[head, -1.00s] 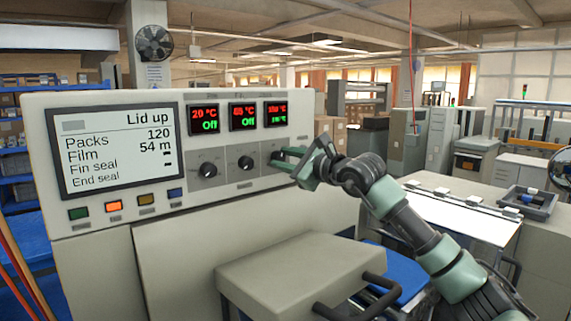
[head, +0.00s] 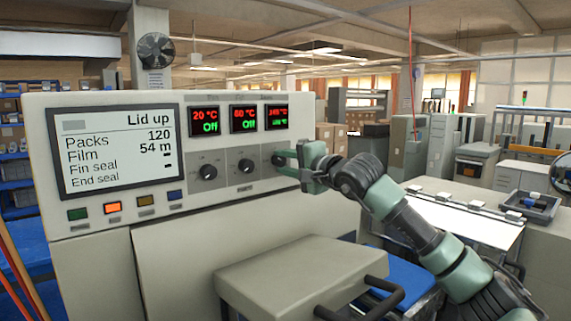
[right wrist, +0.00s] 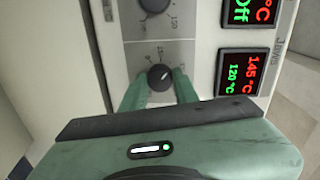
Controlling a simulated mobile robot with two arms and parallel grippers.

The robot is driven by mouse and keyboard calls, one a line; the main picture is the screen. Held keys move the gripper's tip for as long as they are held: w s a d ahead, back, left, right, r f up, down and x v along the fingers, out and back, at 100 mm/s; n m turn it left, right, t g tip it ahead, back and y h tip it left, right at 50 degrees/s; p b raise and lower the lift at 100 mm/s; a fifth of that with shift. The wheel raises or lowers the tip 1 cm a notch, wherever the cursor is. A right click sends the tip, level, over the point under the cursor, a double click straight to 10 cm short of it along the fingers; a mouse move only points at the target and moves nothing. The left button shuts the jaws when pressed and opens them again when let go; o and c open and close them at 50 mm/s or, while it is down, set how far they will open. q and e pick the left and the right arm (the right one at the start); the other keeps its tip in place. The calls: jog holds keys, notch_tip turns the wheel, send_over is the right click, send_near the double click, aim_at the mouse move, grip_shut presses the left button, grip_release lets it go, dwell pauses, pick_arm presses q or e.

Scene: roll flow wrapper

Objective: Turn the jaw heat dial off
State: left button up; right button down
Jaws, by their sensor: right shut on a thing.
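The jaw heat dial (head: 278,160) is the rightmost of three black dials on the machine's front panel. My right gripper (head: 284,162) is shut on this dial, one finger on each side of it. In the right wrist view the dial (right wrist: 160,76) shows between the green fingertips, with a light pointer mark on it. The jaw display (right wrist: 242,72) reads 145 °C in red and 120 °C in green; its head view digits (head: 277,117) are hard to read. My left gripper is not in view.
Two other dials (head: 208,171) (head: 246,165) sit to the left under displays showing green "Off". A status screen (head: 116,149) reads "Lid up", with coloured buttons below. A grey box-shaped part with a black handle (head: 384,292) stands in front below my right arm.

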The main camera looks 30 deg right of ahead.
jog(key=n, duration=0.3)
jog(key=shift+f+n, duration=0.1)
jog(key=shift+n, duration=0.2)
jog(key=n, duration=0.3)
jog(key=shift+h, duration=0.3)
jog(key=n, duration=0.3)
jog(key=shift+n, duration=0.4)
jog(key=shift+f+n+p, duration=0.15)
jog(key=shift+n+p, duration=0.2)
jog(key=shift+n, duration=1.15)
jog(key=shift+t, duration=0.3)
jog(key=c, duration=1.1)
grip_release()
